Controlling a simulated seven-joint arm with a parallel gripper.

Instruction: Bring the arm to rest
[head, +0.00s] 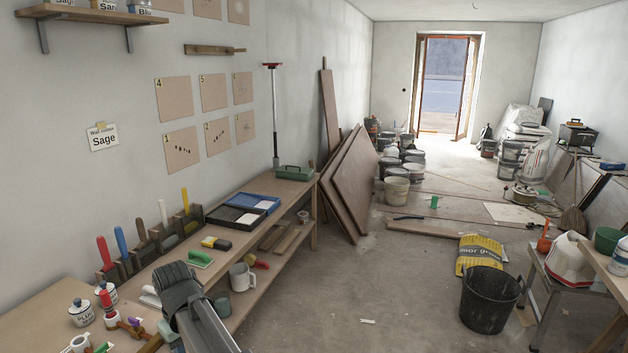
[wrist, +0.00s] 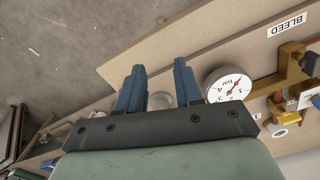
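My gripper (wrist: 159,66) shows in the wrist view with its two blue fingers apart and nothing held between them. It hangs over the edge of a wooden bench (wrist: 215,45), with the grey floor beyond. A pale round thing (wrist: 160,98) shows past the gap between the fingers, too partly hidden to name. In the head view my dark arm reaches in from the bottom, over the workbench (head: 135,290); the fingers cannot be made out there.
A pressure gauge (wrist: 228,85) with brass pipework (wrist: 290,65) is close right of my fingers.

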